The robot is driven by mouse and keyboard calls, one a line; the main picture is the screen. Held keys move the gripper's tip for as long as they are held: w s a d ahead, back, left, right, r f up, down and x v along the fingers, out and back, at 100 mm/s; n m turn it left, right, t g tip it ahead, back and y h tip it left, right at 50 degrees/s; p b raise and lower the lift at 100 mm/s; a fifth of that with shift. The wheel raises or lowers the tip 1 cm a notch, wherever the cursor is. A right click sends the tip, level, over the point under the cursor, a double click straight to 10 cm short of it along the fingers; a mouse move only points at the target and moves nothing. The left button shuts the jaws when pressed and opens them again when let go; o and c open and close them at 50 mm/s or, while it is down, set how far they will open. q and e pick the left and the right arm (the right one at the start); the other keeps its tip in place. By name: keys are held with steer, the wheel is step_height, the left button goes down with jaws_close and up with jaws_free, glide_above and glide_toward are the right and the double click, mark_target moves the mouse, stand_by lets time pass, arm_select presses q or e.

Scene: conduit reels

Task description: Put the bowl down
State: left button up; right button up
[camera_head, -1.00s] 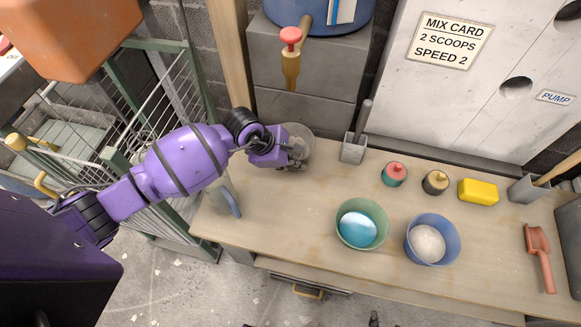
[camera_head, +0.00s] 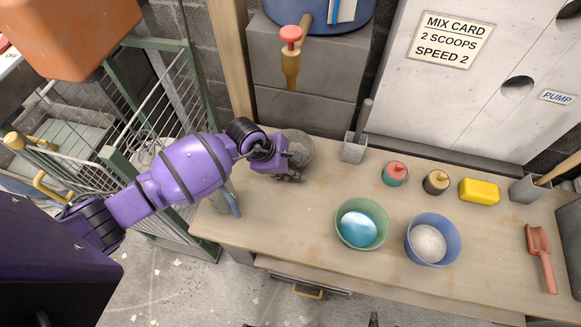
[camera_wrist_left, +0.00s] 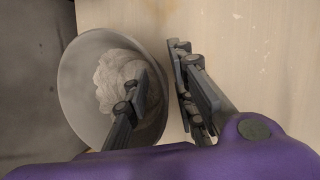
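The bowl (camera_head: 303,141) is grey and holds a pale, lumpy mass. It appears to stand on the bench at its back left corner, partly hidden by my left gripper (camera_head: 292,170). In the left wrist view the bowl (camera_wrist_left: 80,85) is at the left, and the left gripper (camera_wrist_left: 167,85) straddles its right rim. One finger is over the inside of the bowl, the other outside over the wood. The fingers are apart, with a small gap showing beside the rim. A dark tip at the head view's bottom edge may be my right gripper; its fingers cannot be made out.
On the bench (camera_head: 290,225) stand a green bowl (camera_head: 341,236) with blue contents, a blue bowl (camera_head: 455,243) with white contents, a grey holder (camera_head: 353,152), small pots, a yellow block (camera_head: 479,192) and a red scoop (camera_head: 540,255).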

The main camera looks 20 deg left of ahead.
arm_select(q)
steer(key=shift+r, duration=0.2)
steer(key=v, duration=1.2)
